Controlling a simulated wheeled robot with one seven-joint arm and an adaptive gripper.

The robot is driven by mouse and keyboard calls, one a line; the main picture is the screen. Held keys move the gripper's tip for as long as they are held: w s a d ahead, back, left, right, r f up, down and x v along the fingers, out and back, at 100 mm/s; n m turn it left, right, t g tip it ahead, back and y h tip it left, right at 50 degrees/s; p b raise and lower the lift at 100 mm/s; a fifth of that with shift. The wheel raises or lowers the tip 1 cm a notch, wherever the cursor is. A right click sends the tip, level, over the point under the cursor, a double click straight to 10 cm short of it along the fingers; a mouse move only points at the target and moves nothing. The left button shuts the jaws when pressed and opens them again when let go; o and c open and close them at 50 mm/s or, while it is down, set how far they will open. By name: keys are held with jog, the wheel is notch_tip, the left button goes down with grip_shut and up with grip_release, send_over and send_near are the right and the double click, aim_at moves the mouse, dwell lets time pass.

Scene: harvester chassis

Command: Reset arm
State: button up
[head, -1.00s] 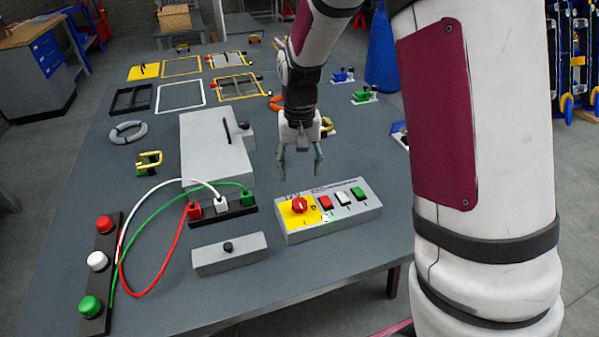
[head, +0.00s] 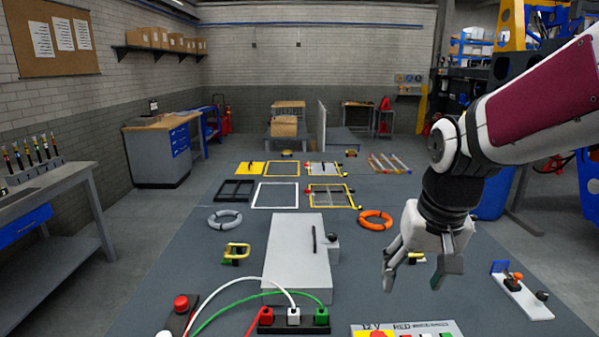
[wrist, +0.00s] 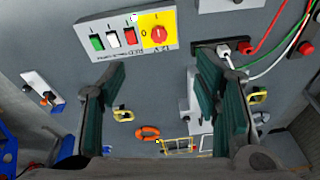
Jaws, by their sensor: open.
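My gripper (head: 424,272) hangs from my arm on the right side of the head view, above the grey table (head: 190,270). Its two fingers are spread apart with nothing between them. In the wrist view my gripper (wrist: 165,115) also shows open, with dark green finger pads. The control panel (head: 405,328) with a yellow section, a red knob and coloured buttons is cut off at the bottom of the head view. In the wrist view the control panel (wrist: 128,37) lies beyond the fingertips, apart from them.
A grey box (head: 297,250) stands mid-table, behind a socket block (head: 293,318) with red, white and green cables. An orange ring (head: 375,220), a grey ring (head: 225,219) and several frames lie farther back. A white plate with a lever (head: 523,297) sits at the right edge.

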jog(key=s+r+n+t, duration=0.1)
jog(key=s+r, duration=0.2)
jog(key=s, duration=0.4)
jog(key=s+r+t, duration=0.2)
jog(key=s+r, duration=0.1)
jog(key=s, duration=0.4)
jog(key=shift+s+n, duration=0.35)
jog(key=shift+n, duration=0.05)
jog(key=shift+d, duration=0.15)
